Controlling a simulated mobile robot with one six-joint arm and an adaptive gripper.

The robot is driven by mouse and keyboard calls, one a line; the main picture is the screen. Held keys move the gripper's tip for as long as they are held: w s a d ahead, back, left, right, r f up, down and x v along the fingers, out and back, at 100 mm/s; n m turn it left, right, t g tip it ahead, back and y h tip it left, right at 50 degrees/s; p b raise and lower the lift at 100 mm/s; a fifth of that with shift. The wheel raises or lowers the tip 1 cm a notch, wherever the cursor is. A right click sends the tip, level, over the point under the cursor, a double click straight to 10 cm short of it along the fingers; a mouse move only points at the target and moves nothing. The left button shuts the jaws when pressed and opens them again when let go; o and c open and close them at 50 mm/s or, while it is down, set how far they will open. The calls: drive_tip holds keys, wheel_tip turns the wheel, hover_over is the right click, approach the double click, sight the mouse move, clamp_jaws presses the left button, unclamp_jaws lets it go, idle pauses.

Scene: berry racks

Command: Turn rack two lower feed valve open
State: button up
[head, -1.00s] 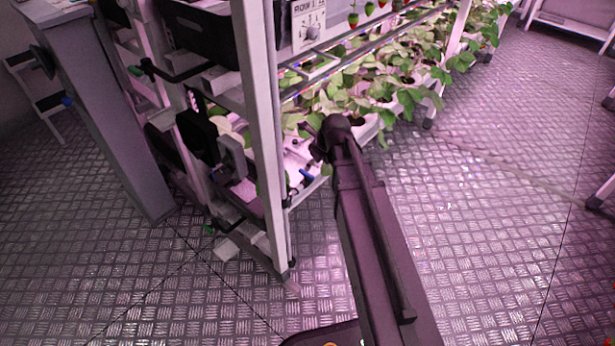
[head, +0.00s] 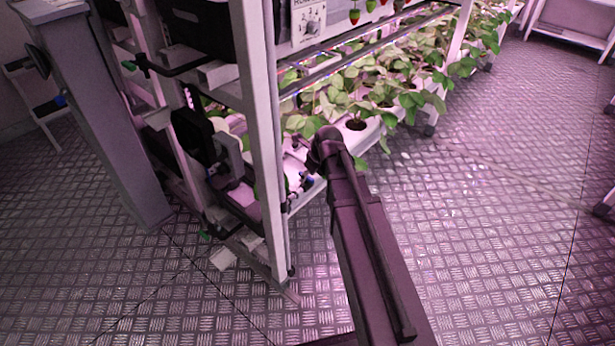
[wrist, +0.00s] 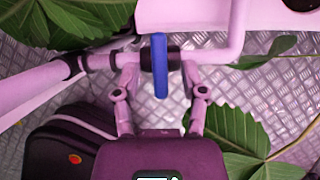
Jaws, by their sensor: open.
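The feed valve's blue handle (wrist: 160,68) stands out in the wrist view, on a dark valve body on a pale pipe (wrist: 212,56). The handle lies crosswise to the pipe. My gripper (wrist: 160,86) is open, with one finger on each side of the handle. A clear gap shows between each finger and the handle; whether the fingertips reach its depth I cannot tell. In the head view my gripper is small and partly hidden beside the rack's lower tier, near a small blue spot (head: 308,181).
The rack's white front post (head: 262,150) stands left of my arm. Leafy plants (head: 345,95) fill the tier beside my arm, and leaves (wrist: 235,133) lie close to my gripper. A grey column (head: 95,120) stands at left. The metal floor (head: 490,200) is open at right.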

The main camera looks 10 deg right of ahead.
clamp_jaws()
idle(0.5)
drive_tip(key=n+g+y, duration=0.1)
drive_tip(key=n, duration=0.3)
drive_tip(key=shift+w+d, duration=0.1)
drive_tip(key=shift+w, duration=0.05)
drive_tip(key=n+g, duration=0.1)
drive_tip(key=n, duration=0.1)
drive_tip(key=n+g, duration=0.1)
drive_tip(key=n, duration=0.1)
drive_tip(key=shift+w+n+y, duration=0.15)
drive_tip(key=shift+n+y, duration=0.25)
drive_tip(key=n+g, duration=0.2)
drive_tip(key=n, duration=0.3)
drive_tip(key=shift+w, duration=0.1)
drive_tip(key=shift+n+g+h, duration=0.5)
drive_tip(key=shift+n+g, duration=0.3)
drive_tip(key=shift+n, duration=1.3)
